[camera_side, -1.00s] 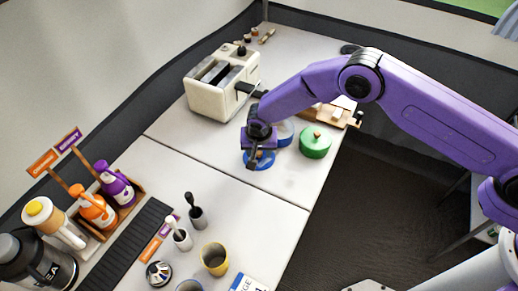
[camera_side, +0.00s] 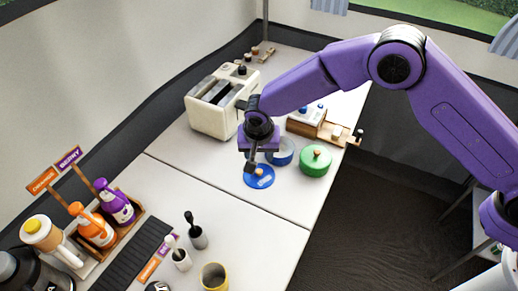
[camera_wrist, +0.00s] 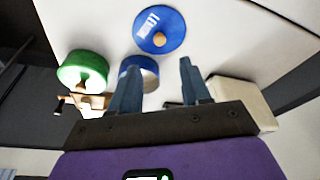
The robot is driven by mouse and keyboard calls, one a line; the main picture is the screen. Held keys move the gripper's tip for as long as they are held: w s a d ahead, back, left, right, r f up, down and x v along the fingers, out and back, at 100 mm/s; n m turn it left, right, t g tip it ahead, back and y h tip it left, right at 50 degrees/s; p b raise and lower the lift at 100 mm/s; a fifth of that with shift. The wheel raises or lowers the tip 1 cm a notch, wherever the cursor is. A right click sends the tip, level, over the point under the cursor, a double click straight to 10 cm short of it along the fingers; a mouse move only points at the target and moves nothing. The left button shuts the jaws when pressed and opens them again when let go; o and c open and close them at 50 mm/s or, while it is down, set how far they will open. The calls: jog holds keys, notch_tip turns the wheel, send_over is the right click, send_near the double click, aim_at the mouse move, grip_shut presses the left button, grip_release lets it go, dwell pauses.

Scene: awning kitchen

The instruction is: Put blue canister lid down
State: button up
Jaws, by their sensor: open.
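The blue canister lid (camera_side: 262,183) lies flat on the white table, its round wooden knob facing up. The lid (camera_wrist: 174,22) and its knob also show at the top of the wrist view. My gripper (camera_side: 250,168) is open and empty just above the lid, apart from it. In the wrist view, my two fingers (camera_wrist: 159,66) are spread, with the knob beyond their tips. The blue canister (camera_side: 282,157) stands behind the lid without a cover, partly hidden by my gripper; in the wrist view its side (camera_wrist: 148,65) shows between the fingers.
A green-lidded canister (camera_side: 316,160) stands right of the blue one. A cream toaster (camera_side: 211,119) is behind at left, and a wooden stand (camera_side: 305,127) is behind at right. Bottles and cups are at the front left. The table is clear left of the lid.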

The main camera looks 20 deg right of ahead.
jog(key=shift+v, duration=1.1)
jog(key=s+d+r+n+g, duration=0.1)
jog(key=s+d+r+n, duration=0.7)
jog(key=s+d+r, duration=0.5)
jog(key=s+d+r+n+g+y, duration=0.1)
jog(key=s+d+r+n, duration=0.2)
jog(key=s+d+n, duration=0.5)
jog(key=s+d, duration=1.1)
jog(key=s, duration=0.1)
jog(key=shift+d+g, duration=0.3)
jog(key=shift+g, duration=0.1)
